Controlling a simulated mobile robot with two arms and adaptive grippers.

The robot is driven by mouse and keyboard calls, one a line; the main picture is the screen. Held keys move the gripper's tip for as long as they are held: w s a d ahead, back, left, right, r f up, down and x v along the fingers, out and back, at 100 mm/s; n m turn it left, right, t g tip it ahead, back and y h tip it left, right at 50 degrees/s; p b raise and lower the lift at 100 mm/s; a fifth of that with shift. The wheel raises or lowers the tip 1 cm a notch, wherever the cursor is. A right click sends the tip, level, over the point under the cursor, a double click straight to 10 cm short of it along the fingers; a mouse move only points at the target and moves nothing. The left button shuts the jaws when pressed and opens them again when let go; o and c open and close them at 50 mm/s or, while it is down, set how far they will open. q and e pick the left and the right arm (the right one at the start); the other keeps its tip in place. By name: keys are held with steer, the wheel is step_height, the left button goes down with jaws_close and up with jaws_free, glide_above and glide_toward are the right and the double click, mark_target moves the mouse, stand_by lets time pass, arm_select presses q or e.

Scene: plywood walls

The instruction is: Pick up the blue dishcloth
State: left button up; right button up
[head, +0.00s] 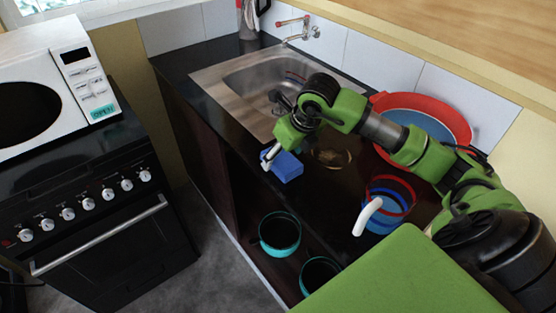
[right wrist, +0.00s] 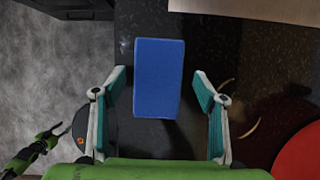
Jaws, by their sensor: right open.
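The blue dishcloth (head: 285,167) is a blue, block-shaped piece on the dark counter, near its front edge and in front of the sink. In the right wrist view the blue dishcloth (right wrist: 158,62) lies between the two finger lines, with a gap on each side. My right gripper (head: 268,160) is open over it, and its spread teal-padded fingers also show in the right wrist view (right wrist: 160,90). I cannot tell how far above the cloth the fingertips are. My left gripper does not show in the head view.
A steel sink (head: 225,93) lies behind the cloth. A red basin (head: 459,118) and a blue-red pail (head: 388,192) stand to the right. Teal pots (head: 280,234) sit in the open shelf below. A stove (head: 90,200) with a microwave (head: 55,85) stands left across a floor gap.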

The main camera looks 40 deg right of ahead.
steer(key=shift+w+a, duration=0.1)
steer(key=shift+a, duration=0.05)
steer(key=shift+c, duration=0.3)
steer(key=shift+a, duration=0.1)
steer(key=c, duration=0.6)
steer(key=shift+r, duration=0.1)
steer(key=c, duration=0.5)
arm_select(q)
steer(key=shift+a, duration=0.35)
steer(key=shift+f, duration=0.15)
arm_select(e)
steer(key=shift+r, duration=0.1)
